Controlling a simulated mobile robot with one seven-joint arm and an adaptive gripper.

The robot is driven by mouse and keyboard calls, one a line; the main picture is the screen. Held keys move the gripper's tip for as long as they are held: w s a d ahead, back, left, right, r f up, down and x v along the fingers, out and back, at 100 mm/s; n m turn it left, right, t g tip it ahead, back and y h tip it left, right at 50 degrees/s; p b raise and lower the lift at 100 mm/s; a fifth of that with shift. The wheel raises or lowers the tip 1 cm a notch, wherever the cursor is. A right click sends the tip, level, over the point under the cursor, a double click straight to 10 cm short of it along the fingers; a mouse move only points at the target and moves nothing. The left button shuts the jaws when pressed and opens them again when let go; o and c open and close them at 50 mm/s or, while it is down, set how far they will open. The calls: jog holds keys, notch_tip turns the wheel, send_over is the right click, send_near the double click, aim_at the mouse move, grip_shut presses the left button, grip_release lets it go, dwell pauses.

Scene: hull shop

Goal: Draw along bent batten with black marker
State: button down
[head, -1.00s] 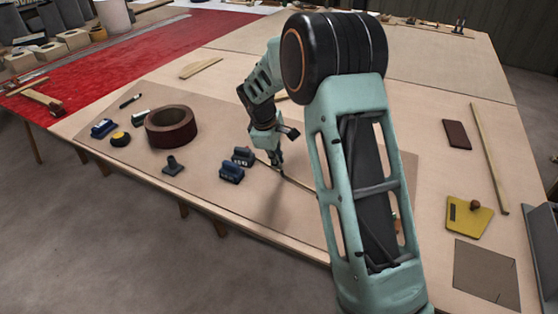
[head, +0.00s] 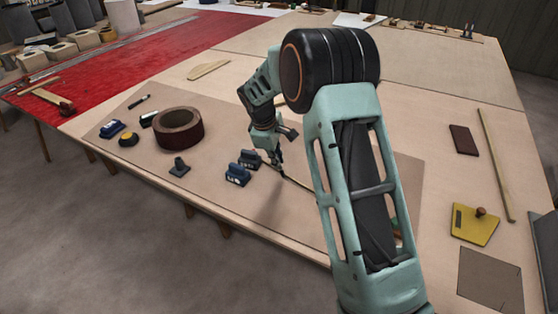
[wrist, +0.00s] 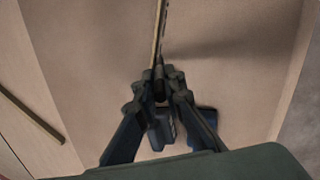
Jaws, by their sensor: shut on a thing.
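My gripper (head: 276,163) is low over the brown board, just right of two blue blocks. In the wrist view, my gripper (wrist: 160,88) is shut on a dark, slim, round thing, likely the black marker (wrist: 160,72); the fingers cover most of it. The batten (wrist: 157,28) is a thin tan strip running up from the fingertips, with a dark edge or line along its right side. In the head view my arm hides much of the batten. I cannot tell whether the marker tip touches the board.
Two blue blocks (head: 238,175) sit close left of my gripper. A brown ring (head: 178,130), a dark pen-like thing (head: 139,102) and a dark small stand (head: 179,167) lie further left. A yellow plate (head: 474,226) and a long wooden strip (head: 496,165) lie right.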

jog(key=shift+w+a, duration=0.35)
jog(key=shift+w+a+p, duration=0.4)
jog(key=shift+w+a, duration=0.1)
jog(key=shift+r, duration=0.15)
notch_tip(320, 180, up, 13)
jog(key=p, duration=0.8)
jog(key=shift+p, duration=0.4)
